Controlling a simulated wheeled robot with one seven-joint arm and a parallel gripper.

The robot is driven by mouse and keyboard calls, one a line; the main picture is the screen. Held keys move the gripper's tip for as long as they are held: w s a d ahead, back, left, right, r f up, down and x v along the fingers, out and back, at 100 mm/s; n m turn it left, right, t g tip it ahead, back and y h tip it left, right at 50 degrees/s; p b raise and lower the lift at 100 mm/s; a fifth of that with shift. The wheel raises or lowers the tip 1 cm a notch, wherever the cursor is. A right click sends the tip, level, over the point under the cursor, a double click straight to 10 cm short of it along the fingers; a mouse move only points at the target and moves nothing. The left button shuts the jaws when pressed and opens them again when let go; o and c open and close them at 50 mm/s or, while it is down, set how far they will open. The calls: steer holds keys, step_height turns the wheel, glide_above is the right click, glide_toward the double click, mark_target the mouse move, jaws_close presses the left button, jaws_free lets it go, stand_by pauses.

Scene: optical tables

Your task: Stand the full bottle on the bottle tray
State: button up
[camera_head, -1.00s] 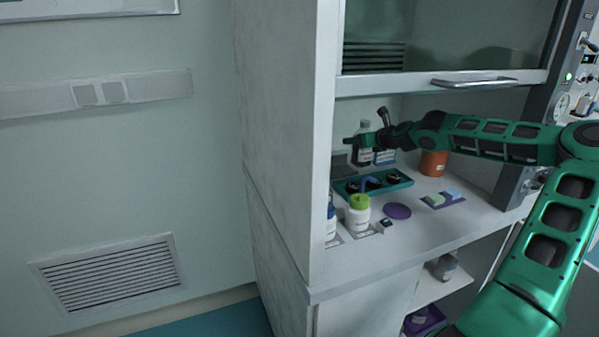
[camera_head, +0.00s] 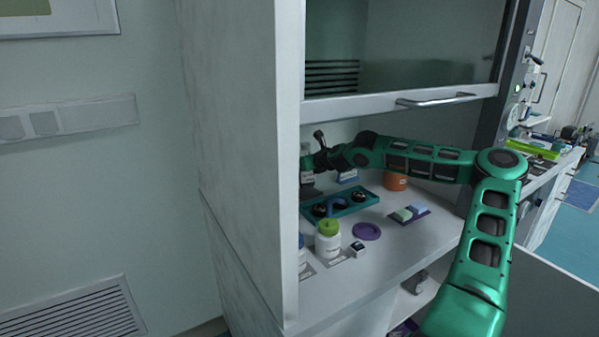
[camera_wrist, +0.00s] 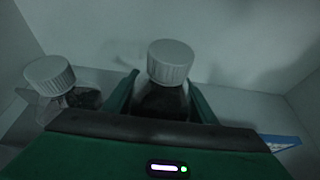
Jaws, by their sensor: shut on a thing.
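My gripper (camera_head: 312,162) is inside the hood at the back left. In the wrist view my gripper (camera_wrist: 165,98) is shut on a bottle with a ribbed white cap (camera_wrist: 170,62) and a dark body. The held bottle (camera_head: 306,178) shows a pale label in the head view, partly cut off by the hood's side wall. I cannot tell whether its base touches anything. A second white-capped bottle (camera_wrist: 52,76), clearer in its upper part, stands left of it in the wrist view. A dark grey flat piece (camera_head: 309,193), perhaps the bottle tray, lies below the held bottle.
A teal tray (camera_head: 368,199) with black round items lies in front of my gripper. A green-capped white jar (camera_head: 328,241), purple disc (camera_head: 367,231), orange container (camera_head: 395,181) and small purple tray (camera_head: 424,217) share the worktop. The hood's side wall (camera_head: 245,150) and raised sash (camera_head: 400,102) bound the space.

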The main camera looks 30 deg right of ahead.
steer(key=shift+f, duration=1.35)
steer(key=o, duration=1.4)
steer(key=shift+c, duration=0.2)
steer(key=v, duration=1.2)
steer(key=shift+a, duration=0.1)
